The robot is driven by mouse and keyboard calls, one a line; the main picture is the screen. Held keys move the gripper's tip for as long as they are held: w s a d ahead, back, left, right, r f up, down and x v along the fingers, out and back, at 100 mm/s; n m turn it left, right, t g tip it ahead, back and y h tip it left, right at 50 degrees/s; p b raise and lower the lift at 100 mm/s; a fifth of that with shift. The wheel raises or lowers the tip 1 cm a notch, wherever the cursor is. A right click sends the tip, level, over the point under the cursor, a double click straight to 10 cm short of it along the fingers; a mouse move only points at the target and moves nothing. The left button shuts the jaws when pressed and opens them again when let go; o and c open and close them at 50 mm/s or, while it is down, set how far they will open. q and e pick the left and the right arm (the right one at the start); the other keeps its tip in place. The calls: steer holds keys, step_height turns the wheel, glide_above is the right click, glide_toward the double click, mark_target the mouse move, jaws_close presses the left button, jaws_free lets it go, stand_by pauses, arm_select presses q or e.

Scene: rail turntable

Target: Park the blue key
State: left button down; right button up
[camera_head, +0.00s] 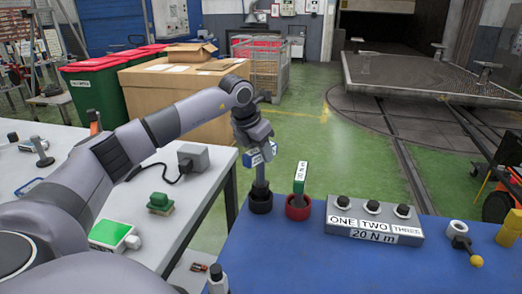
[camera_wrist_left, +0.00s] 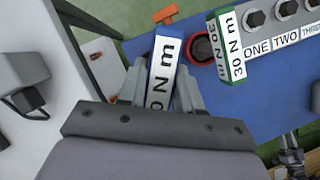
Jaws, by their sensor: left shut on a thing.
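My left gripper (camera_head: 257,147) is shut on the blue key (camera_head: 262,155), near the left end of the blue tabletop. The key is roughly upright, and its grey shaft runs down to a black ring holder (camera_head: 260,203). I cannot tell how deep the shaft sits in it. In the left wrist view the blue key (camera_wrist_left: 163,72), with its white "N m" label, lies between the two fingers. The black holder does not show clearly there. A green key (camera_head: 301,172) stands in a red ring holder (camera_head: 297,211) just right of it. My right gripper is not in view.
A grey block (camera_head: 373,236) with three black knobs, marked ONE, TWO, THREE, stands on the blue tabletop (camera_head: 310,270). A white-and-yellow part (camera_head: 458,230) is farther right. The white table (camera_head: 190,225) at left holds a green block (camera_head: 160,203) and a grey box (camera_head: 207,156).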

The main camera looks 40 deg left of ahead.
mark_target(254, 151)
arm_select(q)
steer(key=shift+f+b, duration=1.65)
steer(key=shift+f, duration=0.9)
steer(key=c, duration=0.7)
jaws_free()
steer(key=shift+r, duration=0.1)
steer(key=shift+v, duration=3.55)
